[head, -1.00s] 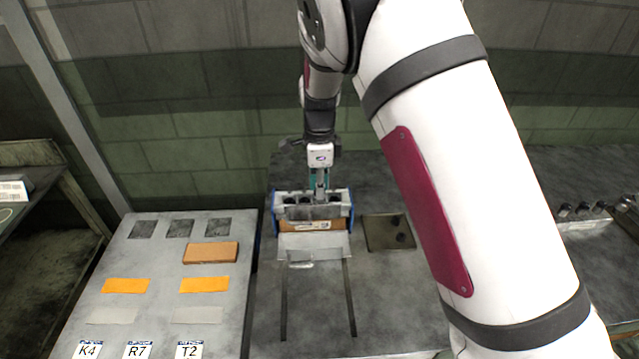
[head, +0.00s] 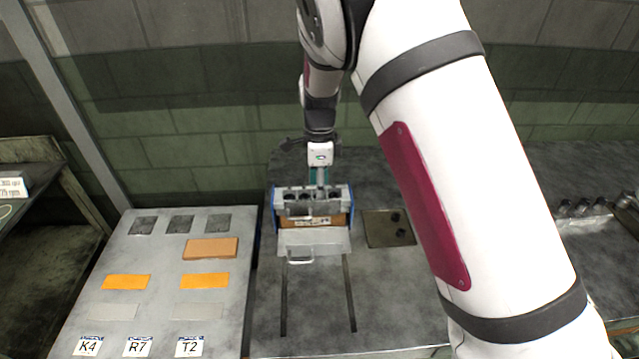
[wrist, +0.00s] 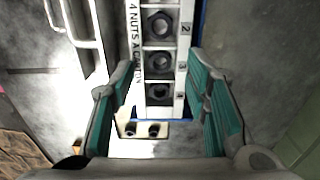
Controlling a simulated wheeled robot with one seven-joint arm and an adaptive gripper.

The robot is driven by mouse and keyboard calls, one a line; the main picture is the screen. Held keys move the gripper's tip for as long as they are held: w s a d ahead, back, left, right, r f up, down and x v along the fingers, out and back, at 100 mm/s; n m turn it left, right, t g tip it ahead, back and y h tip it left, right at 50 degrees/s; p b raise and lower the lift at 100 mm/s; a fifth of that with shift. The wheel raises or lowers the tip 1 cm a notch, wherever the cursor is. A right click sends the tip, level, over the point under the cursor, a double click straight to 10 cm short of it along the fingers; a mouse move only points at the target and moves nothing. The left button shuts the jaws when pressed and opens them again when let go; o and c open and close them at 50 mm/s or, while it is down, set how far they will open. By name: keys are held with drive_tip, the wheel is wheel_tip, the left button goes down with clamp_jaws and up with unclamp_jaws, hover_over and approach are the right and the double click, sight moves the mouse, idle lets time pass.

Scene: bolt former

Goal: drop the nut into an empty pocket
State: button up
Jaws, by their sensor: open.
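The carton block (head: 345,194) has a row of round pockets and blue ends, and stands on the grey table. In the wrist view, its white top (wrist: 142,88) shows three pockets beside the print "4 NUTS A CARTON". The upper pocket (wrist: 160,25) and middle pocket (wrist: 160,60) show hexagonal nuts. The lower pocket (wrist: 160,93) is dark, and I cannot tell clearly what is in it. My gripper (wrist: 165,110) is open above the block, its teal fingers apart at the block's two sides. No nut shows between them. My gripper also shows in the head view (head: 320,184).
Two dark nuts (head: 399,225) stand on a dark pad (head: 378,232) right of the block. A clear flap with a handle (head: 300,255) lies in front. A board with orange strips and labels (head: 165,270) is at left. Several bolts (head: 580,207) lie far right.

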wheel_tip(320, 180, up, 12)
idle(0.6)
drive_tip(key=s+d+r+n+t+y, duration=0.2)
drive_tip(key=s+d+r+n, duration=0.7)
drive_tip(key=s+r, duration=0.4)
drive_tip(key=s+d+n+t, duration=0.1)
drive_tip(key=s+d+n, duration=0.1)
drive_tip(key=s, duration=0.4)
drive_tip(key=s+d+n+t+h, duration=0.1)
drive_tip(key=s+d+n, duration=0.1)
drive_tip(key=s+n, duration=0.2)
drive_tip(key=s+d+f+n+t+h, duration=0.1)
drive_tip(key=s+d+n, duration=0.2)
drive_tip(key=s, duration=0.6)
drive_tip(key=shift+o, duration=0.2)
